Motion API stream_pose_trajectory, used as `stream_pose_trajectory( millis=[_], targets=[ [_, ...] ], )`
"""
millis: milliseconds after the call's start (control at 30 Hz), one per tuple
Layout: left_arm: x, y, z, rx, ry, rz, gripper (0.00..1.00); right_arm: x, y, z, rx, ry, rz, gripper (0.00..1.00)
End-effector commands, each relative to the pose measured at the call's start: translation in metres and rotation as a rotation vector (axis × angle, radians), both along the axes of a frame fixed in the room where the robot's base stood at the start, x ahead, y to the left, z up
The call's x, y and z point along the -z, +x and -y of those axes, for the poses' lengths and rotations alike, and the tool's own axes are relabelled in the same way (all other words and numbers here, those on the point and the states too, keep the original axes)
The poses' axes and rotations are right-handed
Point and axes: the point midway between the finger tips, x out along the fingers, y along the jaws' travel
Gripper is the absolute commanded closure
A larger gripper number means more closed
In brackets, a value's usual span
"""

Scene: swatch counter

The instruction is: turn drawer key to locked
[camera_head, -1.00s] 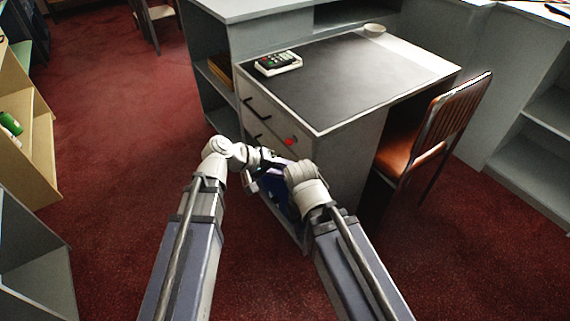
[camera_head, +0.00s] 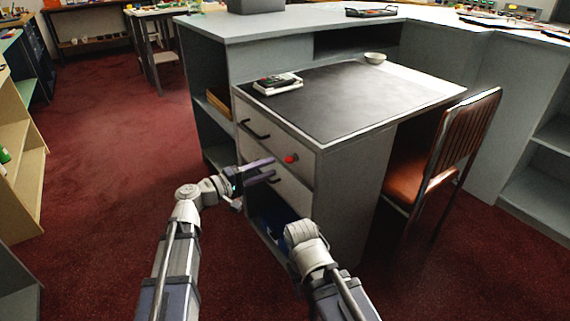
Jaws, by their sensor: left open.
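The small red key knob (camera_head: 291,158) sits on the front of the desk's drawer unit, towards its right edge. The upper drawer (camera_head: 262,145) is shut and has a dark bar handle (camera_head: 254,130). My left gripper (camera_head: 274,167) is in front of the drawers, fingers parted and pointing right. Its upper fingertip is just left of and slightly below the red knob in the picture, with a visible gap. A lower drawer handle is partly hidden by the fingers. My right arm comes in from the bottom, but its gripper is not in view.
The black desk top (camera_head: 350,95) holds a calculator (camera_head: 277,83) and a small bowl (camera_head: 375,58). A brown chair (camera_head: 440,160) stands at the desk's right. An open compartment with blue contents is below the drawers. Red carpet (camera_head: 110,150) is clear on the left.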

Motion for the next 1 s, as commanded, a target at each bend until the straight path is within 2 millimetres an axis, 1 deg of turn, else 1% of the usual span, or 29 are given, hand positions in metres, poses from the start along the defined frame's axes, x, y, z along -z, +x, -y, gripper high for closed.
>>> stream_pose_trajectory(
  millis=[33, 200, 400, 533, 800, 1000],
  targets=[
    [0.000, 0.006, 0.009, 0.004, 0.000, 0.000, 0.58, 0.000, 0.000, 0.000, 0.000, 0.000, 0.000, 0.50],
    [0.000, 0.021, 0.030, 0.003, 0.001, -0.001, 0.58, 0.000, 0.000, 0.000, 0.000, 0.000, 0.000, 0.50],
    [0.000, 0.032, 0.048, 0.003, 0.001, 0.000, 0.58, 0.000, 0.000, 0.000, 0.000, 0.000, 0.000, 0.50],
    [0.000, 0.035, 0.052, 0.002, 0.001, 0.000, 0.58, 0.000, 0.000, 0.000, 0.000, 0.000, 0.000, 0.50],
    [0.000, 0.035, 0.053, 0.001, 0.001, 0.000, 0.58, 0.000, 0.000, 0.000, 0.000, 0.000, 0.000, 0.50],
    [0.000, 0.035, 0.053, 0.001, 0.001, 0.000, 0.81, 0.000, 0.000, 0.000, 0.000, 0.000, 0.000, 0.50]
  ],
)
